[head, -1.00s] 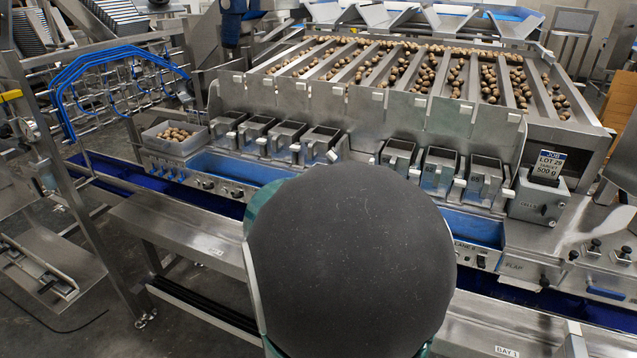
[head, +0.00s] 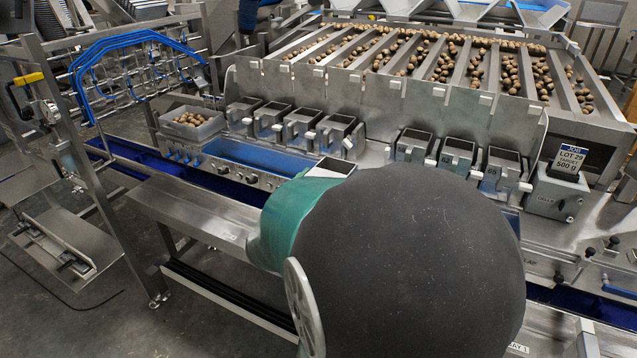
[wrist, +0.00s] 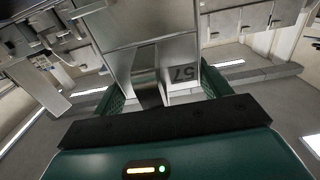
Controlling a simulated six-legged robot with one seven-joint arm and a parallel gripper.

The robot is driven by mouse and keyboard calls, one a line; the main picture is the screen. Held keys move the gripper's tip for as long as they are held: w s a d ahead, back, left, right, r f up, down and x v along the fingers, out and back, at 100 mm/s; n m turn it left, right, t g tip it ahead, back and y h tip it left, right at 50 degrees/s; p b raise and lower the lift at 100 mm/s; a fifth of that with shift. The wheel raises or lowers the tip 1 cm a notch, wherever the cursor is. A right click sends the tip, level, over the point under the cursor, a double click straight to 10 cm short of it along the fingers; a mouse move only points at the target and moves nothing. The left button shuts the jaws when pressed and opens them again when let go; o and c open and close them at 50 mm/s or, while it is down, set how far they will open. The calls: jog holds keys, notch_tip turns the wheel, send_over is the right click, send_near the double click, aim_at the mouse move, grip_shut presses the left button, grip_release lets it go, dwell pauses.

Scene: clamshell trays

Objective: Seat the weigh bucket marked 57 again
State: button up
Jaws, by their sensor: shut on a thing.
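The weigh bucket marked 57 (wrist: 180,50) is a bright metal box in the middle of the wrist view, with its number reading upside down. My gripper (wrist: 160,88) is shut on it, with green fingers at both sides. In the head view, the rim of a bucket, which looks like the held one (head: 332,167), shows just above my arm, apart from the row of buckets. My arm hides the gripper there. The row has a gap (head: 376,152) between its left group, ending at a bucket (head: 336,132), and its right group, starting at another (head: 412,146).
A grey tray of nuts (head: 192,124) stands left of the row. Behind are upright metal plates (head: 380,98) and nut-filled channels. A lot sign (head: 567,162) stands on a box at right. A flat metal ledge (head: 190,205) runs in front.

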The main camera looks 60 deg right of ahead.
jog(key=w+d+f, duration=0.1)
jog(key=w+d, duration=0.1)
jog(key=d, duration=1.4)
jog(key=w+d+f, duration=0.2)
jog(key=w+d, duration=0.1)
jog(key=d, duration=1.3)
jog(key=shift+f+h, duration=0.2)
jog(key=shift+h, duration=0.2)
